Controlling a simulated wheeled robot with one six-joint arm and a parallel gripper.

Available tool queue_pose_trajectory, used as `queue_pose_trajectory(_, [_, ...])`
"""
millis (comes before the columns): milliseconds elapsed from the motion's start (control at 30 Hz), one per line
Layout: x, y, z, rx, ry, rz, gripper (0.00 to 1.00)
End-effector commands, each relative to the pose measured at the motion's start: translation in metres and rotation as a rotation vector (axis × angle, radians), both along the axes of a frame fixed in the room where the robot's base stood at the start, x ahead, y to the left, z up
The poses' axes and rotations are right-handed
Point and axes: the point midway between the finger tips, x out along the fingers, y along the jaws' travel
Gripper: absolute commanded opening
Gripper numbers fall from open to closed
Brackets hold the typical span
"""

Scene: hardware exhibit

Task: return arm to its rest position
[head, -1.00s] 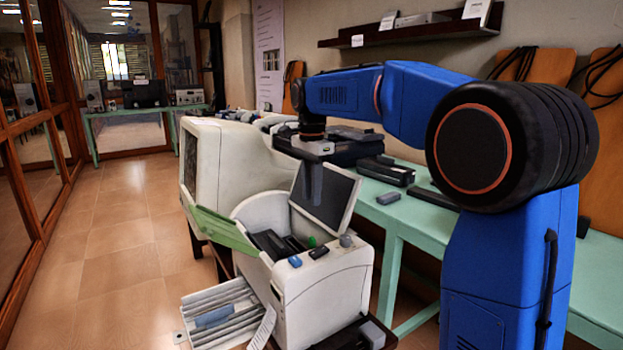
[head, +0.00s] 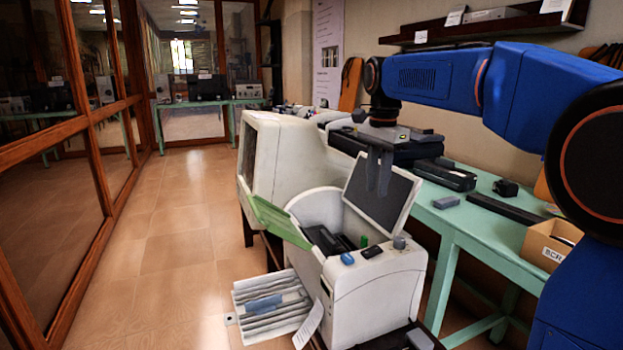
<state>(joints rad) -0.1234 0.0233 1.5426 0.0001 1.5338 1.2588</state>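My blue arm (head: 430,77) reaches in from the right, its forearm roughly level. My gripper (head: 378,188) hangs from its end, pointing down, in front of the raised dark lid panel (head: 383,195) of a white machine (head: 375,285). The dark fingers blend with the panel, so I cannot tell whether they are apart or closed. I see no object held in them. Whether they touch the panel is not clear.
A green table (head: 450,218) with dark devices and a small grey block (head: 446,202) stands behind. A cardboard box (head: 540,246) is at right. A large white casing (head: 290,165) stands behind the machine. The tiled floor (head: 180,250) at left is clear beside the glass partition (head: 40,160).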

Motion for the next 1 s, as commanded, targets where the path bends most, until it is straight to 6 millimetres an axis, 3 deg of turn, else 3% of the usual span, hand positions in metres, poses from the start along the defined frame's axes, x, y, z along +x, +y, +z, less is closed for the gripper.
queue_pose_trajectory(100, [-0.036, -0.011, -0.005, -0.002, -0.035, 0.101, 0.25])
queue_pose_trajectory(467, [-0.134, -0.036, -0.040, -0.039, -0.141, 0.417, 0.25])
queue_pose_trajectory(767, [-0.213, -0.052, -0.088, -0.098, -0.223, 0.676, 0.25])
queue_pose_trajectory(1000, [-0.273, -0.061, -0.139, -0.166, -0.281, 0.880, 0.25])
